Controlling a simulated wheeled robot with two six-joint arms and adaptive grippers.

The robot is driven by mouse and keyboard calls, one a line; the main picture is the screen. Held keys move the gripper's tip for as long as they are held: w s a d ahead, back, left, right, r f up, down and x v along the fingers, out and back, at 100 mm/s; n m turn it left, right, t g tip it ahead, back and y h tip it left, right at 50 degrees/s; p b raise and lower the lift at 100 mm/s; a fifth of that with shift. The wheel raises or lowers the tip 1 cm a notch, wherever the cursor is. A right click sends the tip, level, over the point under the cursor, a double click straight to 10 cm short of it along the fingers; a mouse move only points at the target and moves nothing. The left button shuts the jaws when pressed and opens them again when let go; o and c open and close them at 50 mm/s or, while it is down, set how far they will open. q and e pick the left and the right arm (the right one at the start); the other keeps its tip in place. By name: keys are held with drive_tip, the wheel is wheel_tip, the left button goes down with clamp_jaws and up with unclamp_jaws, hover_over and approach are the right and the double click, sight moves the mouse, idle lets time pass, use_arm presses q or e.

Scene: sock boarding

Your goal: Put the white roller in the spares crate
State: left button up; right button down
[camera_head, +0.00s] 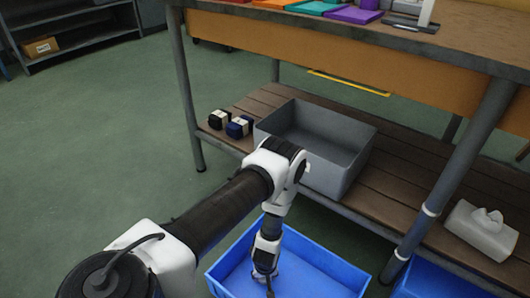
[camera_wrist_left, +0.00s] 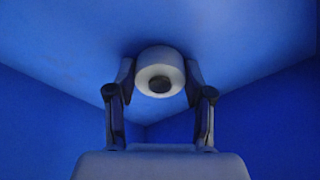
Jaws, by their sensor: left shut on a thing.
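The white roller (camera_wrist_left: 160,60), with a dark hole in its end, sits between the two fingers of my left gripper (camera_wrist_left: 160,78). The fingers are shut on its sides. Blue surfaces surround it in the left wrist view. In the head view my left arm reaches down into a blue crate (camera_head: 320,278), with the left gripper (camera_head: 269,284) low inside it. The roller is hidden there. A grey crate (camera_head: 350,171) stands on the bench's lower shelf and looks empty. No label shows which crate is for spares. My right gripper is out of view.
Two dark banded bundles (camera_head: 229,124) lie left of the grey crate on the slatted shelf (camera_head: 400,196). A tissue box (camera_head: 482,231) is at its right. Another blue crate (camera_head: 440,282) shows at bottom right. Bench legs (camera_head: 186,95) frame the shelf. Green floor is clear at left.

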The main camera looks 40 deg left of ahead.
sight(265, 281)
use_arm(q)
drive_tip(key=shift+f, duration=0.15)
drive_tip(key=o, duration=1.3)
drive_tip(key=shift+r, duration=0.4)
wheel_tip(265, 281, up, 12)
drive_tip(key=s+d+p, duration=0.1)
drive_tip(key=d+p, duration=0.1)
drive_tip(key=p, duration=0.4)
drive_tip(key=s+d+r+m, duration=0.2)
drive_tip(key=s+r+m, duration=0.1)
drive_tip(key=s, duration=0.1)
drive_tip(key=s+d+r+m+h, duration=0.1)
drive_tip(key=s+d+r+m, duration=0.2)
drive_tip(key=s, duration=0.1)
drive_tip(key=s+d+r+m+g, duration=0.1)
drive_tip(key=s+d+r+m, duration=0.1)
drive_tip(key=s, duration=0.3)
drive_tip(key=shift+d+r+m, duration=0.2)
drive_tip(key=shift+r+m, duration=0.45)
drive_tip(key=shift+m, duration=0.25)
